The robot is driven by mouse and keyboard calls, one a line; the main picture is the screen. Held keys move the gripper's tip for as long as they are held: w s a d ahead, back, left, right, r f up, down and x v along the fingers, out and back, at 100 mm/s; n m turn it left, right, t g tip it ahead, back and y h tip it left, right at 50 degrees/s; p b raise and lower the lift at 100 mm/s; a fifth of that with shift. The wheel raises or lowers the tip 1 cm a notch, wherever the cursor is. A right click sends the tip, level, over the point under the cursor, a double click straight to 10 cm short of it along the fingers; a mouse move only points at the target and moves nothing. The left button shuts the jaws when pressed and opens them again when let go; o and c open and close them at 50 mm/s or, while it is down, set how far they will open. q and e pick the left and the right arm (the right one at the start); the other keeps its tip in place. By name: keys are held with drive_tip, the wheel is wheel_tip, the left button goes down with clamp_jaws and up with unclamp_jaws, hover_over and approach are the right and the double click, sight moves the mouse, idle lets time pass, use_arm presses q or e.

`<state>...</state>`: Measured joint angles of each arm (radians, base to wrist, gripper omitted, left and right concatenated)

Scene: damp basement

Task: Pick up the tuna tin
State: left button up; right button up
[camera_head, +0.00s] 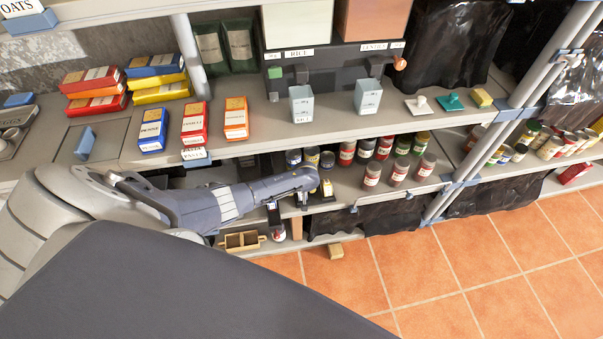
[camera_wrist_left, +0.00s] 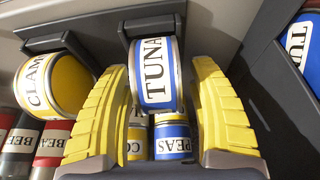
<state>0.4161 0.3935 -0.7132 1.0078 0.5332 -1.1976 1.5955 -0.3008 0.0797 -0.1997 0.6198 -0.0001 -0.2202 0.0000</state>
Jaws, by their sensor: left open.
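The tuna tin (camera_wrist_left: 153,75), with a blue band and a white label reading TUNA, shows in the left wrist view in front of a dark grey holder. My left gripper (camera_wrist_left: 160,68) is open, with one yellow ribbed finger on each side of the tin. I cannot tell whether either finger touches it. In the head view my left gripper (camera_head: 318,183) is at the lower shelf, among tins and dark holders. There I cannot tell the tuna tin from its neighbours. My right gripper is not in view.
A yellow clam tin (camera_wrist_left: 55,85) sits close left of the tuna. A yellow tin (camera_wrist_left: 137,143) and a blue peas tin (camera_wrist_left: 172,137) stand behind and below. A blue-labelled tin (camera_wrist_left: 302,42) is at right. Red jars (camera_head: 372,175) line the lower shelf; the upper shelf (camera_head: 330,125) hangs above.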

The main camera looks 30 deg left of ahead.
use_arm(q)
drive_tip(key=shift+c, duration=0.4)
clamp_jaws()
drive_tip(key=shift+d+r, duration=0.1)
